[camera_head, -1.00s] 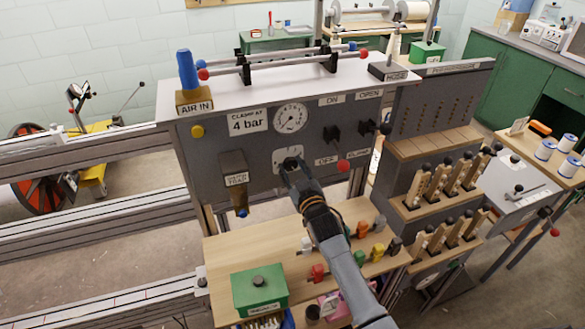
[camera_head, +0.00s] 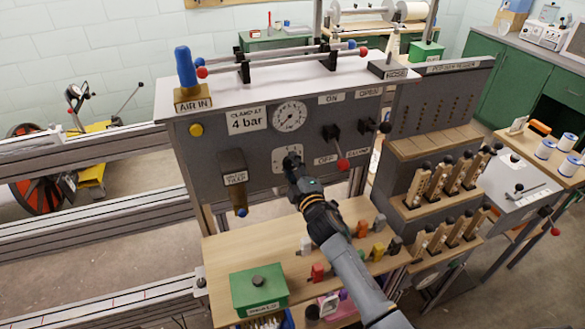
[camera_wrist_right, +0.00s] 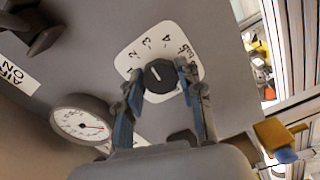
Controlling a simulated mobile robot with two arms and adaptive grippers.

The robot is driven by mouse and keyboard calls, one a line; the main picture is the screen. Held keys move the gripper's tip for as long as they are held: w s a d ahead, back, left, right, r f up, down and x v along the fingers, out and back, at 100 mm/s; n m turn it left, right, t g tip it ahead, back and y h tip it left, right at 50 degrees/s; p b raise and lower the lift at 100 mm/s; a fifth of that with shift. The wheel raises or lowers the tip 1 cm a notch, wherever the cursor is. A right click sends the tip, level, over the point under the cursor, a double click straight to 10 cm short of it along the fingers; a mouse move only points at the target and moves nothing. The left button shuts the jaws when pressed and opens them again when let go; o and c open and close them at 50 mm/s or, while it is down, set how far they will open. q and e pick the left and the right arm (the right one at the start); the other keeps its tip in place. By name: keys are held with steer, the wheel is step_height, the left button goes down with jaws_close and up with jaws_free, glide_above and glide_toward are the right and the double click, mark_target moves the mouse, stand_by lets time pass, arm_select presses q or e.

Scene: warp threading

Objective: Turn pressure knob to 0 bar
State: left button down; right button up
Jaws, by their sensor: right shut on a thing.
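The black pressure knob (camera_wrist_right: 159,76) sits on a white scale plate (camera_wrist_right: 150,45) marked with numbers and "bar" in the right wrist view. A short white line shows on its face; I cannot tell exactly which number it points to. My right gripper (camera_wrist_right: 157,84) has its two fingers against opposite sides of the knob. In the head view my right gripper (camera_head: 291,164) reaches the white plate (camera_head: 279,156) on the grey panel and hides most of the knob. The round pressure gauge (camera_head: 290,116) is above it; it also shows in the right wrist view (camera_wrist_right: 82,124). My left gripper is not in view.
A water trap (camera_head: 235,185) hangs at the lower left. A wooden shelf (camera_head: 225,248) below carries a green box (camera_head: 258,290) and coloured clips.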

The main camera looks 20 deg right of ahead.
steer(key=n, duration=0.5)
steer(key=shift+n, duration=0.3)
steer(key=n, duration=0.4)
steer(key=shift+r, duration=0.1)
steer(key=n+p, duration=0.1)
steer(key=n, duration=0.4)
steer(key=shift+a+n+p, duration=0.1)
steer(key=shift+n+p, duration=0.9)
steer(key=shift+n, duration=1.3)
steer(key=o, duration=1.2)
steer(key=shift+c, duration=0.2)
steer(key=s, duration=1.2)
steer(key=shift+d, duration=0.25)
